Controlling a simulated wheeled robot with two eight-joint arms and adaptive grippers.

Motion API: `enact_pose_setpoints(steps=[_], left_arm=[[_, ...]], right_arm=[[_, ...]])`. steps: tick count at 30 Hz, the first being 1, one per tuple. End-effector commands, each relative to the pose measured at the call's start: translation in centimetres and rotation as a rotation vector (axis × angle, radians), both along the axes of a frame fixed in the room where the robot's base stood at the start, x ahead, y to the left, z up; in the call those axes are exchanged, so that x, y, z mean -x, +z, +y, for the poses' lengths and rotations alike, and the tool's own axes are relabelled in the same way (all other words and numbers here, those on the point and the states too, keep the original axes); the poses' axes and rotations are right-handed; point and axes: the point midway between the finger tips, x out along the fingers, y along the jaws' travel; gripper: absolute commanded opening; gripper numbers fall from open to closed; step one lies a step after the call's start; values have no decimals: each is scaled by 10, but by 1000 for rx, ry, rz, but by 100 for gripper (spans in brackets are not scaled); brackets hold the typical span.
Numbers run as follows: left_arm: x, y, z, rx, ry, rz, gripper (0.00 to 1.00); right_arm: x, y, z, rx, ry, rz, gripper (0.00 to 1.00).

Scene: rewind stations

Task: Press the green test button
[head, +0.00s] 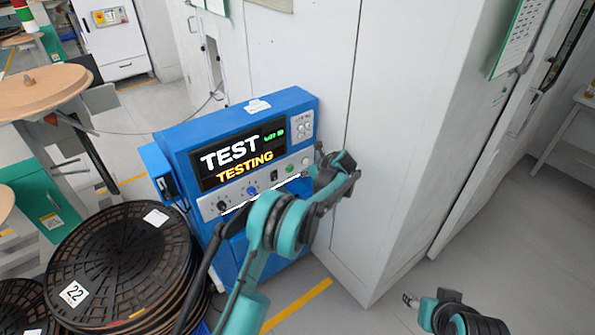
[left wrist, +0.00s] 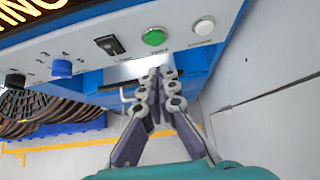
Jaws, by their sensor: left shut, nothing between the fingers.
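The blue test station (head: 300,97) stands against a white cabinet, and its screen (head: 240,155) reads "TEST" and "TESTING". The green button (head: 289,168) is on the grey panel below the screen; it also shows in the left wrist view (left wrist: 154,37), uncovered. My left gripper (left wrist: 160,72) is shut and empty, its fingertips just below the green button in that picture; whether they touch the panel I cannot tell. In the head view the left gripper (head: 325,160) is at the panel's right end. My right gripper (head: 410,300) is partly in view at the lower right.
A white button (left wrist: 204,25), a black switch (left wrist: 109,45) and a blue knob (left wrist: 61,68) share the panel. Stacked black reels (head: 120,260) stand left of the station. A white cabinet (head: 420,130) rises close on the right. Grey floor is open at lower right.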

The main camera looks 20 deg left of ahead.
Motion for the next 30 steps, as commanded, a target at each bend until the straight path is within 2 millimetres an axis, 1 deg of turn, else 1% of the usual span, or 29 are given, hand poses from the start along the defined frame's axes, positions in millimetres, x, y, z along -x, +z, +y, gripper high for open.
enact_pose_setpoints(steps=[1, 3, 9, 15, 30], left_arm=[[6, 12, -7, 0, -1, -1, 0], [12, 20, -15, 0, -1, 0, 0], [23, 37, -31, 0, -1, -1, 0], [27, 40, -34, 0, 1, -1, 0], [27, 39, -34, 1, 0, 1, 0]], right_arm=[[0, 7, 0, 0, 0, 0, 49], [0, 11, 0, 0, 0, 0, 49], [0, 17, 0, 0, 0, 0, 49], [0, 18, 0, 0, 0, 0, 49], [0, 17, 0, 0, 0, 0, 49]])
